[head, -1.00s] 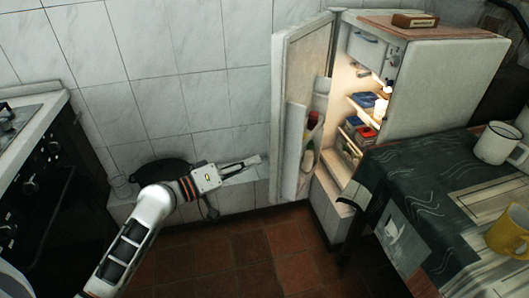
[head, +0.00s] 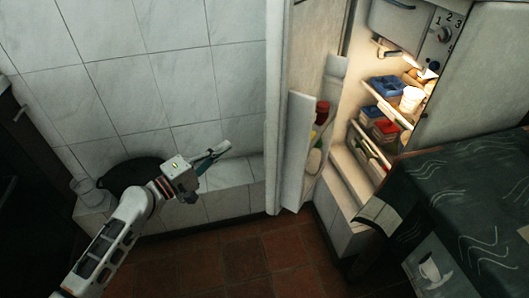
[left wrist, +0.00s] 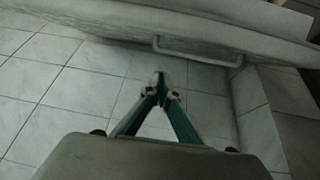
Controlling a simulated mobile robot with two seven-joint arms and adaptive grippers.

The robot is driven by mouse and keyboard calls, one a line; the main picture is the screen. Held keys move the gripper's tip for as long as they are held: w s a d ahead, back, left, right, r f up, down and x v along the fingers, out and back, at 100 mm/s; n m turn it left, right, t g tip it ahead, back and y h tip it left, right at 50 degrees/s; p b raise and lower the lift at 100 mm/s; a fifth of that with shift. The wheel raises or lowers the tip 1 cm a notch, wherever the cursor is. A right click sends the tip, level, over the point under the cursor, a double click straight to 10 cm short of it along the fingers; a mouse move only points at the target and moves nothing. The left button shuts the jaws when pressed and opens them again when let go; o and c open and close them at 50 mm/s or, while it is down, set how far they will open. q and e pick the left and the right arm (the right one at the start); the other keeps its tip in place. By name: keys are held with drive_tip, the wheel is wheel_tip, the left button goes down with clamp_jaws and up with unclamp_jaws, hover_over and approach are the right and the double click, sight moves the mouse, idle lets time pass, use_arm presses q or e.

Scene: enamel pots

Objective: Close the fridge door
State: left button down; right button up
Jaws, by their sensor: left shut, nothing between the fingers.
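The white fridge (head: 480,75) stands open, its lit inside showing shelves with food. Its door (head: 275,120) is swung wide to the left, the inner side with bottles facing right. My left gripper (head: 227,147) is left of the door, on its outer side, with a gap between them in the head view. In the left wrist view the closed fingertips (left wrist: 160,78) point toward a pale panel, apparently the door (left wrist: 110,22), with a bar handle (left wrist: 200,52). The fingers hold nothing. My right gripper is out of view.
A dark pan (head: 138,172) and a glass (head: 88,190) sit on the low tiled ledge (head: 225,205) by the wall. A table with a dark cloth (head: 450,190) stands right, close before the fridge. Red-brown floor (head: 230,260) is clear below the door.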

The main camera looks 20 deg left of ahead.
use_arm(q)
wheel_tip(320, 180, down, 7)
drive_tip(key=s+b, duration=0.1)
drive_tip(key=w+d+p, duration=0.1)
drive_tip(key=w+d, duration=0.7)
drive_tip(key=shift+d+r+g, duration=0.2)
drive_tip(key=shift+r+g, duration=0.2)
drive_tip(key=shift+r, duration=0.05)
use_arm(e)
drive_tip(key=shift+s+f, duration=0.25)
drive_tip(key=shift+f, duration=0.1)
use_arm(q)
drive_tip(key=shift+y, duration=0.4)
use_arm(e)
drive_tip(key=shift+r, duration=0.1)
